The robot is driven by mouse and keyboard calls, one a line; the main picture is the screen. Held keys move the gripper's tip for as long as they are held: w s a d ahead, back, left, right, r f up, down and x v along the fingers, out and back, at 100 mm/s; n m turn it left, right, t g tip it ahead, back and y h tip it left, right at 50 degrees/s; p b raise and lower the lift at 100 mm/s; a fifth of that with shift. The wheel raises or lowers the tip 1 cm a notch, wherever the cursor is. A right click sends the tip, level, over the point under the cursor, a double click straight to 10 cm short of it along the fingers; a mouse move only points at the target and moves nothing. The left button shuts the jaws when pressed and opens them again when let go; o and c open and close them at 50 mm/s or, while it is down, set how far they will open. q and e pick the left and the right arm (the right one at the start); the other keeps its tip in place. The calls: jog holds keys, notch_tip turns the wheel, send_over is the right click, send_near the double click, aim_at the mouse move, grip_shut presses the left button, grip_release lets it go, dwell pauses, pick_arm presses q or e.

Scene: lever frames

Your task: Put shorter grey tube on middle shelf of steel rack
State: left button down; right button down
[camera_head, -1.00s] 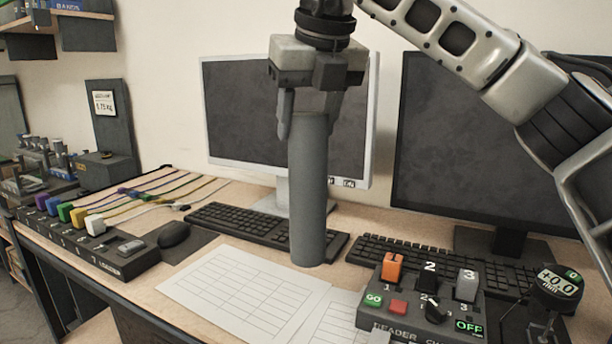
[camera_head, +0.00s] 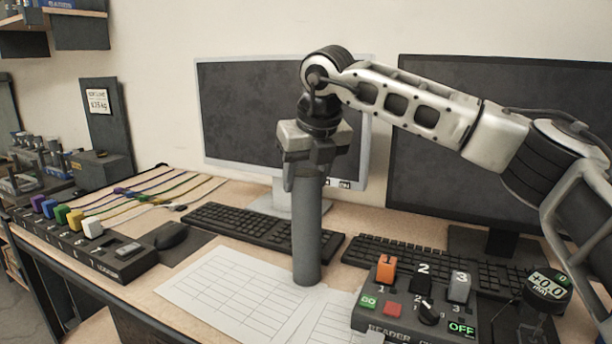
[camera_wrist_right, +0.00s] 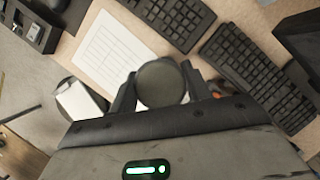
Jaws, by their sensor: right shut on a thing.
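A grey tube (camera_head: 307,235) stands upright in the head view, its lower end over the desk by the keyboard and paper sheets. I cannot tell whether it touches the desk. My right gripper (camera_head: 307,170) is shut on the tube near its top. In the right wrist view the tube's round end (camera_wrist_right: 161,84) sits between the two fingers of the right gripper (camera_wrist_right: 160,90). No second tube and no steel rack show in these views. My left gripper is not in view.
Two monitors (camera_head: 228,115) (camera_head: 470,150) stand behind the tube. Keyboards (camera_head: 240,226), a control box (camera_head: 420,300) with numbered switches, a small dial gauge (camera_head: 548,287) and a cable block (camera_head: 85,245) crowd the desk. Paper sheets (camera_head: 235,290) lie flat in front.

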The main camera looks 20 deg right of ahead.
jog(key=shift+f, duration=0.1)
jog(key=c, duration=1)
grip_release()
jog(key=shift+f, duration=0.2)
jog(key=o, duration=0.3)
jog(key=shift+s+r, duration=0.1)
jog(key=shift+o, duration=0.2)
